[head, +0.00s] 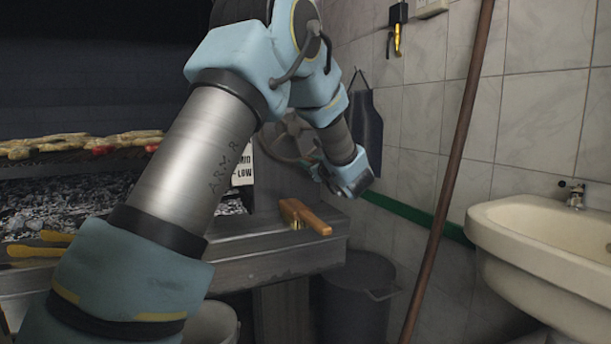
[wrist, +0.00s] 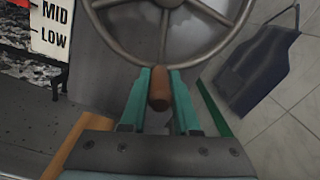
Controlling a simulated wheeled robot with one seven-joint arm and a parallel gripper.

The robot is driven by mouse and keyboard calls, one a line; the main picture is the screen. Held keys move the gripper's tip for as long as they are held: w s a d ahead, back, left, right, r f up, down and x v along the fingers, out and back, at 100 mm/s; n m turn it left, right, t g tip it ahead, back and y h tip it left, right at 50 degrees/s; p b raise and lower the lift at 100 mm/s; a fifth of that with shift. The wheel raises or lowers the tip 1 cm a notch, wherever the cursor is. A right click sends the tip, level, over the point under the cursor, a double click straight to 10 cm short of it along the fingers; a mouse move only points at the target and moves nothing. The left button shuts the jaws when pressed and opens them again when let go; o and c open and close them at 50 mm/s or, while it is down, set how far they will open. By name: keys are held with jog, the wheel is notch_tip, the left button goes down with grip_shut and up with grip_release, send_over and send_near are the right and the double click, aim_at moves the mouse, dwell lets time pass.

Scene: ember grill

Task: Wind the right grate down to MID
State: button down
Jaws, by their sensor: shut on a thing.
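The crank wheel (wrist: 165,30) is a grey metal ring with spokes and a brown wooden handle (wrist: 159,88). My gripper (wrist: 159,75) has its green fingers on either side of this handle, shut on it at the wheel's lower rim. In the head view the wheel (head: 283,140) is partly hidden behind my arm. The height scale (wrist: 50,30) shows MID above LOW; its upper part is out of the wrist view. It also shows in the head view (head: 243,170), partly covered. The grate (head: 80,156) carries food above the coals; I cannot read its height against the scale.
A wooden-handled brush (head: 305,216) lies on the metal ledge (head: 270,245) below the wheel. Yellow-handled tongs (head: 38,250) lie at left. A dark bin (head: 355,300), a leaning pole (head: 455,160) and a sink (head: 545,235) stand right. A dark apron (head: 367,122) hangs on the wall.

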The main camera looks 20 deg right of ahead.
jog(key=shift+d+r, duration=0.15)
jog(key=shift+d, duration=0.05)
jog(key=c, duration=0.7)
grip_release()
jog(key=shift+o, duration=0.2)
jog(key=s+d+b, duration=0.1)
jog(key=s, duration=0.9)
jog(key=shift+s, duration=0.35)
jog(key=shift+d, duration=0.1)
